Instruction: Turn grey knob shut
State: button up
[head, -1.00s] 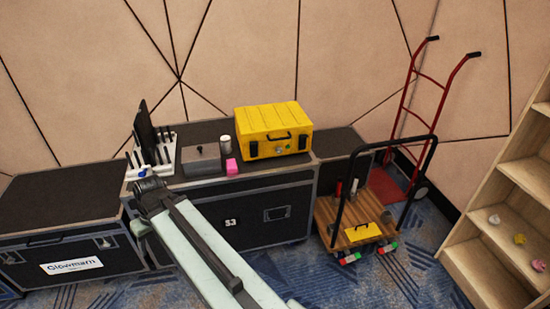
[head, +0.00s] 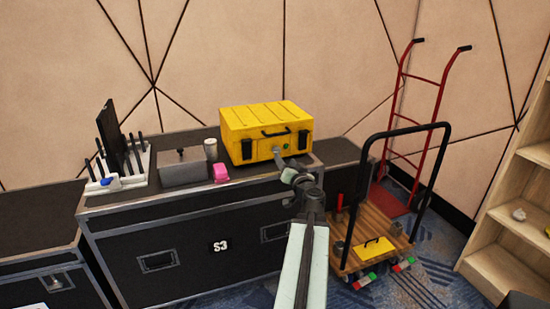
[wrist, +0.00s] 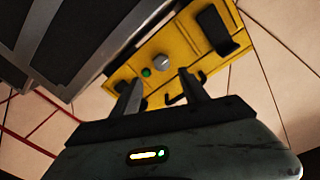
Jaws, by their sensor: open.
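The yellow case (head: 262,120) stands on the black flight case, its front towards me. In the wrist view the yellow case (wrist: 190,45) appears tilted. Its round grey knob (wrist: 160,62) sits on the front beside a small green button (wrist: 146,72). My gripper (wrist: 160,88) is open and empty, its two fingers pointing at the case front with the knob showing between and beyond them. In the head view my gripper (head: 283,163) is in front of the case's lower front and partly covers the knob area. Whether the fingers touch anything is unclear.
A pink block (head: 221,173), a white cylinder (head: 211,148) and a grey lidded box (head: 184,167) stand left of the yellow case. A rack with black tools (head: 120,165) is farther left. A wooden-decked trolley (head: 350,258) and red hand truck (head: 410,120) stand right.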

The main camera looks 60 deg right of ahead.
aim_at(278, 151)
jog(key=x, duration=0.7)
jog(key=shift+w, duration=0.35)
grip_shut()
